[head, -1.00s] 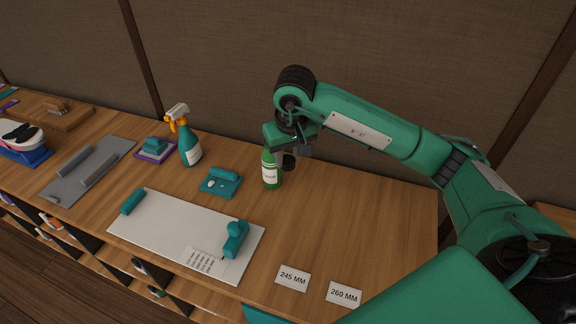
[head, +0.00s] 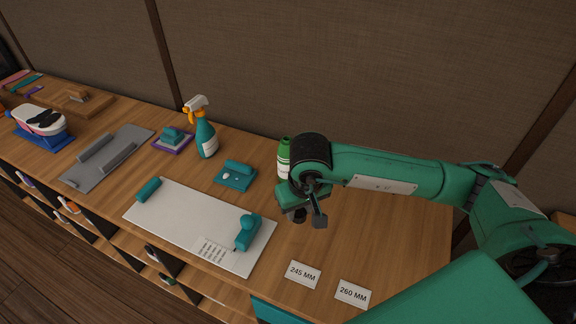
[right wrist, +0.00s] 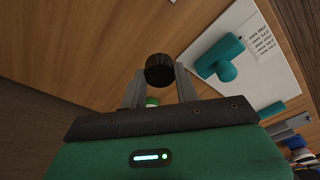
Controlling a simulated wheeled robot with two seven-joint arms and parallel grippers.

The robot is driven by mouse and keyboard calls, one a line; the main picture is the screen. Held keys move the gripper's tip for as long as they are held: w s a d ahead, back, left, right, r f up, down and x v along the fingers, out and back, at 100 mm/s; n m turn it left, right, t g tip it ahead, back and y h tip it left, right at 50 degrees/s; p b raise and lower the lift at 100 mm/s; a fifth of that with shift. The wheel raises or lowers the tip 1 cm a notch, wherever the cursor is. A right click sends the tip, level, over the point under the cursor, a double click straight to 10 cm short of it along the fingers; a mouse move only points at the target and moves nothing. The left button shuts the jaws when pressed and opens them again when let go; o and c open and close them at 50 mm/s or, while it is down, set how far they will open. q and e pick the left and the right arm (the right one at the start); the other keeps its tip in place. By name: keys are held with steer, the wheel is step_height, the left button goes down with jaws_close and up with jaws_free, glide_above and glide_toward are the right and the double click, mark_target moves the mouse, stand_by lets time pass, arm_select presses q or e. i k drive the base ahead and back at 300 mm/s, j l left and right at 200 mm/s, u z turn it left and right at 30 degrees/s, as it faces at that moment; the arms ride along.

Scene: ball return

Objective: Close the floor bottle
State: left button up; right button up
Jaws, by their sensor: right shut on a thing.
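The green bottle (head: 283,160) with a white label stands upright near the back of the bench, partly hidden by my right arm; its mouth is hard to see. My right gripper (head: 305,215) is in front of the bottle, nearer the bench's front edge, and apart from it. It is shut on a black round cap (right wrist: 159,68), which sits between the two fingertips in the right wrist view and also shows as a dark shape below the gripper in the head view (head: 298,216). A small green patch shows between the fingers in the wrist view (right wrist: 152,102). My left gripper is not in view.
A white board (head: 190,222) with teal pieces lies to the left. A teal spray bottle (head: 206,138) and a teal tray (head: 235,177) stand behind it. Cards reading 245 MM (head: 302,274) and 260 MM (head: 352,293) lie at the front. The bench right of the bottle is clear.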

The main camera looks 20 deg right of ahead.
mark_target(283, 151)
steer(key=i+j, duration=0.1)
steer(key=j, duration=0.35)
steer(key=i+j, duration=0.1)
steer(key=j, duration=0.35)
steer(key=i+j, duration=0.15)
steer(key=j, duration=0.3)
steer(key=z, duration=1.6)
